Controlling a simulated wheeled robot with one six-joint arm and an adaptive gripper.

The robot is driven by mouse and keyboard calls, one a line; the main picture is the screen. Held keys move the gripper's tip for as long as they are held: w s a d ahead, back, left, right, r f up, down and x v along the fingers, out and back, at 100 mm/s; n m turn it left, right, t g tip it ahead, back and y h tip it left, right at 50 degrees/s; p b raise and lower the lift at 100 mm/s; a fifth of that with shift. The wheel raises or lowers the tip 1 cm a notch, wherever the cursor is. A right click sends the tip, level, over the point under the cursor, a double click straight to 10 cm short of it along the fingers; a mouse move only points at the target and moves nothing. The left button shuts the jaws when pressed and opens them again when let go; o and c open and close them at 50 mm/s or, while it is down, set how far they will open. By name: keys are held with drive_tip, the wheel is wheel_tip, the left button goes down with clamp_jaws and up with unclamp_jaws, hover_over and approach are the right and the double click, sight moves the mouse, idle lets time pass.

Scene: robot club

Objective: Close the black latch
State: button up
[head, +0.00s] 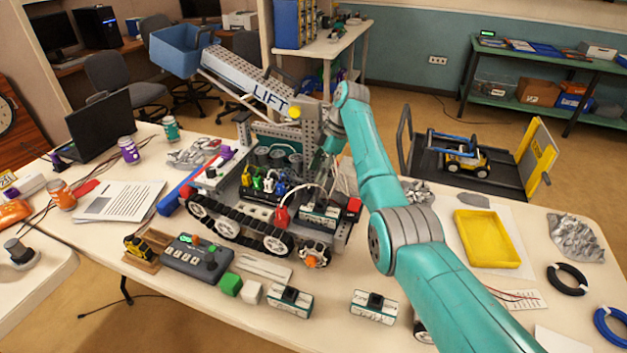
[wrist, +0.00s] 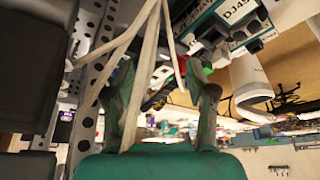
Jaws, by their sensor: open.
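The tracked robot model (head: 265,200) stands on the table with a battery pack (head: 320,215) in its right end. My gripper (head: 318,165) is over that end, close to the metal frame and partly hidden by my arm. In the wrist view my gripper (wrist: 168,85) has its two green fingers apart, with pale cables running in front of and between them. A teal and white pack (wrist: 235,20) with printed letters and black parts shows at the top right, apart from the fingers. I cannot tell which black part is the latch, or whether it is open or shut.
A perforated metal beam (wrist: 95,80) runs close along the left finger. The grey lift arm (head: 245,80) rises behind my gripper. Two loose packs (head: 290,302) (head: 374,306), a controller (head: 197,257) and a yellow tray (head: 487,238) lie on the table.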

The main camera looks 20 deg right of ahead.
drive_tip(key=v, duration=0.7)
drive_tip(key=shift+r, duration=0.15)
drive_tip(key=shift+s, duration=0.1)
